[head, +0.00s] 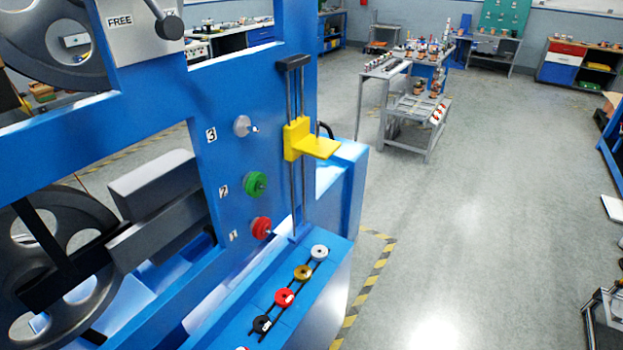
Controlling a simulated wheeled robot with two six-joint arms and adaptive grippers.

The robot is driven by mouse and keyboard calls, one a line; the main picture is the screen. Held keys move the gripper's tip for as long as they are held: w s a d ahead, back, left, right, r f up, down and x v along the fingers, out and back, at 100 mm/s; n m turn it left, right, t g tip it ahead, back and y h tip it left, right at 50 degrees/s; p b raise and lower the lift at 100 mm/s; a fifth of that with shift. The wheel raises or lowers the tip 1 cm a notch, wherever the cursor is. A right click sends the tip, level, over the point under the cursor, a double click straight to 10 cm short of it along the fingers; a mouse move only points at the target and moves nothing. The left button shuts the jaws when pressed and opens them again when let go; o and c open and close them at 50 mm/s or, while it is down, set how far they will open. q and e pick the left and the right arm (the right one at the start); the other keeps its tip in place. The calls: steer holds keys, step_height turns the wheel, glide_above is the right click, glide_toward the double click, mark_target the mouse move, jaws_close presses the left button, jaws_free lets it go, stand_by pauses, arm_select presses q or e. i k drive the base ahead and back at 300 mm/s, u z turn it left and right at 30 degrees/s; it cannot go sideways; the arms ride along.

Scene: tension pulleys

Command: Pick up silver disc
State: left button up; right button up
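A silver disc (319,252) sits at the far end of a black rail on the blue ledge, past a gold disc (302,272), a red disc (284,297) and a black disc (262,324). Another silver-grey disc (242,125) is on the blue panel beside the label 3. A green disc (256,184) is beside label 2 and a red pulley disc (262,228) beside label 1. Neither of my grippers shows in the head view.
A yellow bracket (309,142) on vertical rods juts out above the ledge. The large blue machine frame (270,85) fills the left side, with large grey wheels (62,250). Grey floor (470,230) is open at right; a grey workbench (408,140) stands farther back.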

mark_target(318, 253)
steer(key=z, duration=0.2)
steer(key=k, duration=1.05)
steer(key=z, duration=1.1)
steer(key=k, duration=0.65)
steer(key=z, duration=0.35)
steer(key=i, duration=2.05)
steer(key=u, duration=0.45)
steer(key=i, duration=1.8)
steer(key=u, duration=0.6)
steer(key=i, duration=1.15)
steer(key=u, duration=1.25)
steer(key=i, duration=0.85)
steer(key=u, duration=0.95)
